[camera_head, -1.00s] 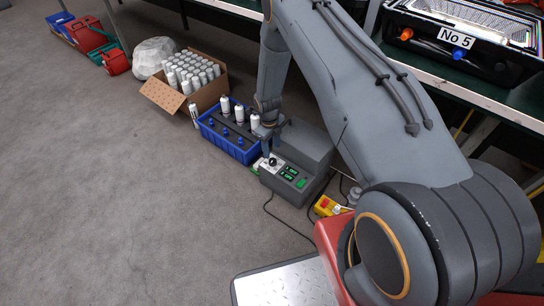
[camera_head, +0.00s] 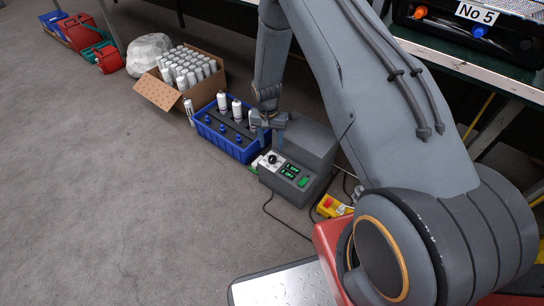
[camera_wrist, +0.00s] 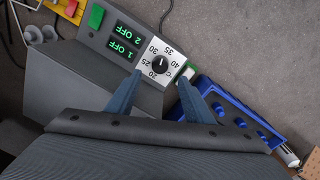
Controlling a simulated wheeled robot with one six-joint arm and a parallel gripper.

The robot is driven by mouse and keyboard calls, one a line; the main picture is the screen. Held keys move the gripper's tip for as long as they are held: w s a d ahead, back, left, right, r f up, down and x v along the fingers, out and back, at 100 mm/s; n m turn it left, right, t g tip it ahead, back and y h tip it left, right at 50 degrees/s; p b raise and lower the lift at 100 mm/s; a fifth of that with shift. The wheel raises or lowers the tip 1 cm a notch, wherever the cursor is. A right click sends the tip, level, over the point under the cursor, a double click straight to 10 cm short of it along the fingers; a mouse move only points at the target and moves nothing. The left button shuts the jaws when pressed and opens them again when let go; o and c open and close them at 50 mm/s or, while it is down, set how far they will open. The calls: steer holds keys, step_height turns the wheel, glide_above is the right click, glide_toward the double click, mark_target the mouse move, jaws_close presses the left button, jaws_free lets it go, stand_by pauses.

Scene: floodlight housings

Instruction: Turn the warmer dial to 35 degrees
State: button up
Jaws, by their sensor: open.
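The warmer is a grey box (camera_head: 300,150) on the floor with a sloped front panel. Its dial (camera_wrist: 160,65) is a black knob on a white scale marked 20 to 40 °C, upside down in the wrist view. In the head view the dial (camera_head: 272,159) sits left of the green displays. I cannot read the dial's pointer surely. My gripper (camera_wrist: 160,78) is open, its two blue fingers apart on either side of the dial in the picture, with nothing between them. In the head view my gripper (camera_head: 268,130) is above and behind the dial, apart from it.
A blue crate (camera_head: 222,143) with bottles and blue-topped items stands close left of the warmer. A cardboard box (camera_head: 160,93) of white cans is beyond it. A yellow box with a red button (camera_head: 333,206) and cables lie at right.

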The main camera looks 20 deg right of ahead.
mark_target(272, 157)
steer(key=shift+f, duration=0.4)
step_height(272, 157, down, 7)
steer(key=shift+s+d+b, duration=0.1)
steer(key=shift+d+b, duration=0.05)
steer(key=shift+b, duration=0.9)
steer(key=c, duration=1)
steer(key=shift+m, duration=1.4)
steer(key=shift+c, duration=0.2)
steer(key=o, duration=1)
